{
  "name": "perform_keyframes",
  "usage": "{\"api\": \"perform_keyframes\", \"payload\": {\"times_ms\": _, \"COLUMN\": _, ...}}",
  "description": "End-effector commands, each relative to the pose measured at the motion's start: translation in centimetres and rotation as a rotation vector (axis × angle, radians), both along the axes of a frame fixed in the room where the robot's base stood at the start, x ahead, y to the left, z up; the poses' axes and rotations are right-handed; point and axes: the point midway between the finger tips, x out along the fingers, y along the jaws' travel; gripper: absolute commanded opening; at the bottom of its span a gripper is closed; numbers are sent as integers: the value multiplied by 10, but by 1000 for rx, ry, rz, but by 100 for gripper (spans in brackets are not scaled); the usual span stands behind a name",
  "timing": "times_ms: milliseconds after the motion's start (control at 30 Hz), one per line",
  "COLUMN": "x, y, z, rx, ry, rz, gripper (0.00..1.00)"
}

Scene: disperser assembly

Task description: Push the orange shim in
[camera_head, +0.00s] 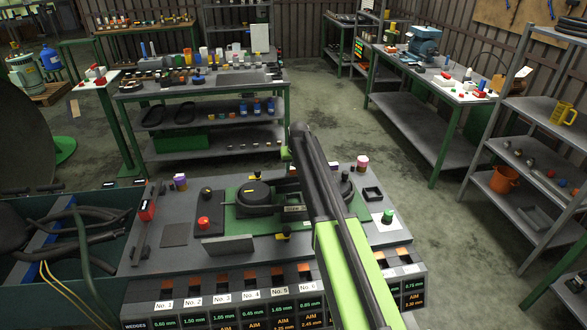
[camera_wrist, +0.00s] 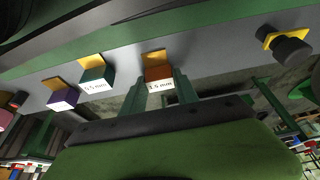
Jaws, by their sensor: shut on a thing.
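In the wrist view, the orange shim (camera_wrist: 158,73) is a small block with a white label that seems to read 1.5 mm and a yellow piece above it. It sits at the edge of a light grey surface. My gripper (camera_wrist: 158,84) has its two green fingers on either side of the orange shim, shut on it. How deep the shim sits cannot be told. In the head view my dark and green arm crosses the workbench (camera_head: 170,262), and the fingertips and the shim are not clearly visible.
In the wrist view, a teal shim (camera_wrist: 92,74) marked 0.5 mm and a purple shim (camera_wrist: 62,97) sit left of the orange one. A black knob with a yellow plate (camera_wrist: 286,43) is at right. In the head view, a red button (camera_head: 203,223) and round black device (camera_head: 254,193) stand on the bench.

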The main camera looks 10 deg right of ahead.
Motion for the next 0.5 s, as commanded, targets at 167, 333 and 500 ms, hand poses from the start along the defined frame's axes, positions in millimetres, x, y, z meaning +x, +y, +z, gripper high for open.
{"api": "perform_keyframes", "payload": {"times_ms": 167, "x": 0, "y": 0, "z": 0, "rx": -1, "ry": 0, "rz": 0, "gripper": 0}}
{"api": "perform_keyframes", "payload": {"times_ms": 333, "x": 0, "y": 0, "z": 0, "rx": -1, "ry": 0, "rz": 1, "gripper": 0}}
{"api": "perform_keyframes", "payload": {"times_ms": 500, "x": -10, "y": 0, "z": 0, "rx": 0, "ry": 0, "rz": 1, "gripper": 0}}
